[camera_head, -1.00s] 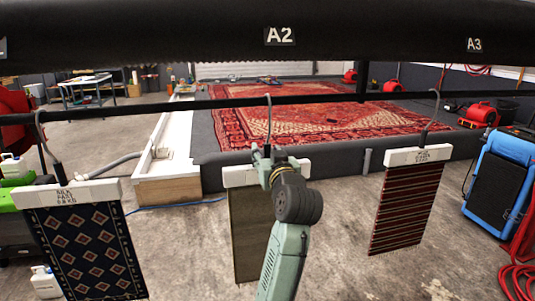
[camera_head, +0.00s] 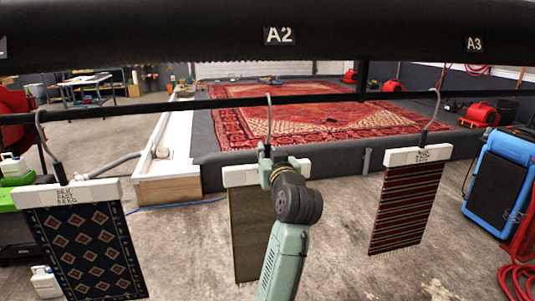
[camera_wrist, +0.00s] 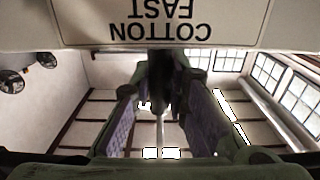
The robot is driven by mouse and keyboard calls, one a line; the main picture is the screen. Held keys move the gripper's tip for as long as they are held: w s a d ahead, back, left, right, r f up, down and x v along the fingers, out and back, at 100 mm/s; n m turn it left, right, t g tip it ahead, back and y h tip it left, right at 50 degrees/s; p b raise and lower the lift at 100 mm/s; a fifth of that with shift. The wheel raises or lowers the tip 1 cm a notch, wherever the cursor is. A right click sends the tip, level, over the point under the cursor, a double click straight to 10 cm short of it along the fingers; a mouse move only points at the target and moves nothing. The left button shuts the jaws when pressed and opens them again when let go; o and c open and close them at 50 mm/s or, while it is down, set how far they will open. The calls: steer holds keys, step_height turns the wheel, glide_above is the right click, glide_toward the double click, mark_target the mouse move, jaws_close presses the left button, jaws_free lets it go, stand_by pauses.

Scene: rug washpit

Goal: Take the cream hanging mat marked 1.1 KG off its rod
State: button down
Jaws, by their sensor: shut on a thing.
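The middle hanging mat (camera_head: 250,235) is plain olive-khaki with a white header bar (camera_head: 236,175), below the A2 sign. My arm covers its right part in the head view. A curved grey hook (camera_head: 269,118) runs from the black rod (camera_head: 200,104) down to a dark stem. My gripper (camera_head: 265,160) is at this stem, just above the header. In the wrist view, my fingers (camera_wrist: 160,75) are shut on the dark hanger stem (camera_wrist: 160,92). The header (camera_wrist: 160,20) shows upside-down print, COTTON FAST, above them. No 1.1 KG mark is readable.
A navy diamond-patterned mat (camera_head: 85,250) hangs at left and a red striped mat (camera_head: 403,210) at right. A thick black beam (camera_head: 150,30) crosses above. A red rug (camera_head: 330,125) lies in the pit behind. A blue machine (camera_head: 500,180) stands at far right.

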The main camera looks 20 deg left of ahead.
mark_target(268, 138)
steer(key=shift+r, duration=0.2)
stand_by(0.4)
steer(key=shift+r+p, duration=1.8)
steer(key=shift+r, duration=0.3)
steer(key=v, duration=1.5)
steer(key=shift+w+d+f, duration=0.1)
